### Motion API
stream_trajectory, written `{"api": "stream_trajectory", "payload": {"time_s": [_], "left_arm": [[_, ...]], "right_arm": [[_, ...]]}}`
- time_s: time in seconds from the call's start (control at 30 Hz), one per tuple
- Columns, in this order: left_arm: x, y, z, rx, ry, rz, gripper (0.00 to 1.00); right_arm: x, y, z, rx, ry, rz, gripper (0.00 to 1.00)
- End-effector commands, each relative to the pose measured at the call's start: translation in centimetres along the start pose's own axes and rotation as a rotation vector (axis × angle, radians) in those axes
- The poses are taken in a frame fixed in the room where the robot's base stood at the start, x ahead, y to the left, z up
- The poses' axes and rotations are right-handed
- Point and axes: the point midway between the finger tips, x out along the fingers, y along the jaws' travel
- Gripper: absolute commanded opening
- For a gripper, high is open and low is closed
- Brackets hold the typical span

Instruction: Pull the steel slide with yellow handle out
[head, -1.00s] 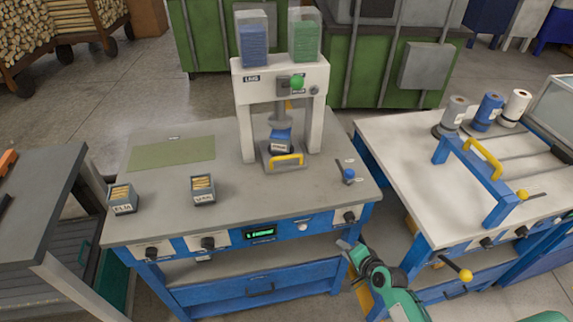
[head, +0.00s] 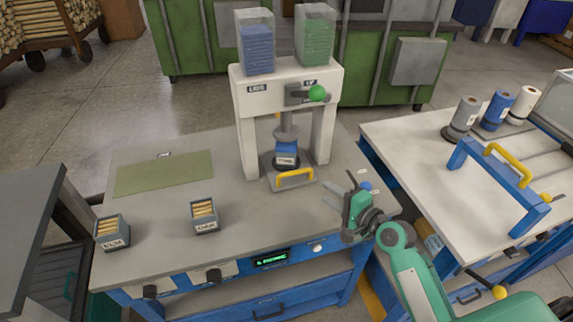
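The steel slide (head: 281,186) sits at the foot of the white press (head: 246,122), with its yellow handle (head: 295,178) facing the front of the table. A small blue item with a white label (head: 287,158) stands over the slide, under the press's ram. The slide appears to be in under the press. My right gripper (head: 354,186) is above the right part of the table, to the right of the handle and apart from it. My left gripper is not in view.
Two small bins of wood pieces, one on the left (head: 112,233) and one nearer the middle (head: 205,217), stand on the grey table (head: 255,215). A green mat (head: 163,173) lies behind them. Another workbench (head: 430,180) stands at right.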

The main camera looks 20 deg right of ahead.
Motion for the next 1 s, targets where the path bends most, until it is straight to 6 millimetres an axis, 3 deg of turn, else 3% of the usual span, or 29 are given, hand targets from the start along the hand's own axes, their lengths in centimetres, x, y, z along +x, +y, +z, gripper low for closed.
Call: {"api": "stream_trajectory", "payload": {"time_s": [0.17,0.47,0.7,1.0], "left_arm": [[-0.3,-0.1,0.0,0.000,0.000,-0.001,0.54],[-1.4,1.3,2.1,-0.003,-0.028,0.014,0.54],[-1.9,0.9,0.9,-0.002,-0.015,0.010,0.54],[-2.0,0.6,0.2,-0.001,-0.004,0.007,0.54]], "right_arm": [[1.3,-0.1,0.0,0.002,0.000,-0.001,0.34],[7.1,-0.2,0.0,0.003,0.000,-0.001,0.34],[11.5,-0.1,0.0,0.000,0.000,0.001,0.34],[13.7,0.1,0.0,0.000,0.001,0.002,0.34]]}}
